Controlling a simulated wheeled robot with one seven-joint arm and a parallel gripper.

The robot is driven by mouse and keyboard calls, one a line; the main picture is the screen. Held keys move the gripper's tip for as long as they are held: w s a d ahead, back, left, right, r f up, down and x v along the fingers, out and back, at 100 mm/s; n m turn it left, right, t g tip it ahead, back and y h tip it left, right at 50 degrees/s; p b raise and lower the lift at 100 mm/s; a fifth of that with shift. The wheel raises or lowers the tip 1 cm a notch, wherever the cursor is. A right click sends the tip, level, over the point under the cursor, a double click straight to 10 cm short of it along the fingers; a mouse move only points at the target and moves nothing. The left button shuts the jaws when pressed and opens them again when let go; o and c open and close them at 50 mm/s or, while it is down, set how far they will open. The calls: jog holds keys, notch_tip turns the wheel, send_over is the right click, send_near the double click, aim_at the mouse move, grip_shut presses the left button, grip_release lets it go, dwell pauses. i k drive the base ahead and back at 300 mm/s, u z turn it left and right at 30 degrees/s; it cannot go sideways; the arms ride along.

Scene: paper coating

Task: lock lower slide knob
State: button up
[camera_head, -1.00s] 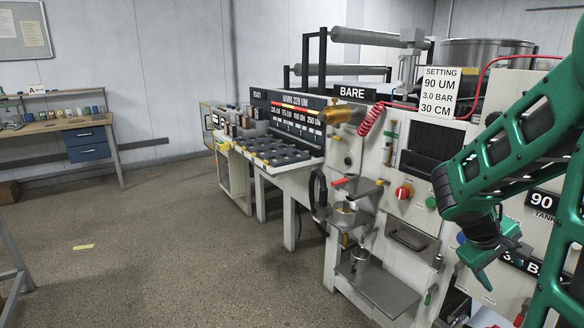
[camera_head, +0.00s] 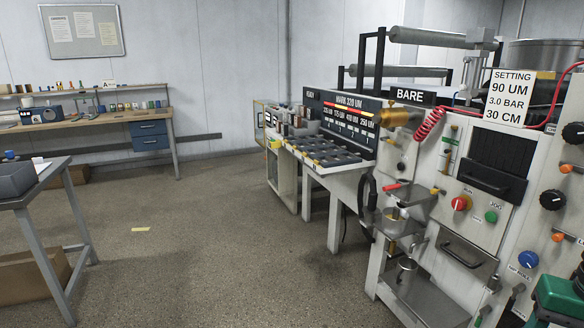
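The coating machine (camera_head: 400,270) stands at the right with a white control front. Black round knobs show on its right part, an upper one (camera_head: 573,133) and a lower one (camera_head: 553,199). Small orange knobs sit near them, an upper one (camera_head: 566,168) and a lower one (camera_head: 558,237). I cannot tell which of these is the lower slide knob, or whether it is locked. A green part of my arm shows in the bottom right corner. My gripper's fingers are not in view.
A red knob (camera_head: 461,203), a green button (camera_head: 491,216) and a blue knob (camera_head: 528,259) are on the front. A metal shelf (camera_head: 430,300) juts out below. A grey table (camera_head: 50,190) stands at the left. The floor (camera_head: 210,240) between is open.

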aim_at(558, 236)
jog(key=z, duration=1.45)
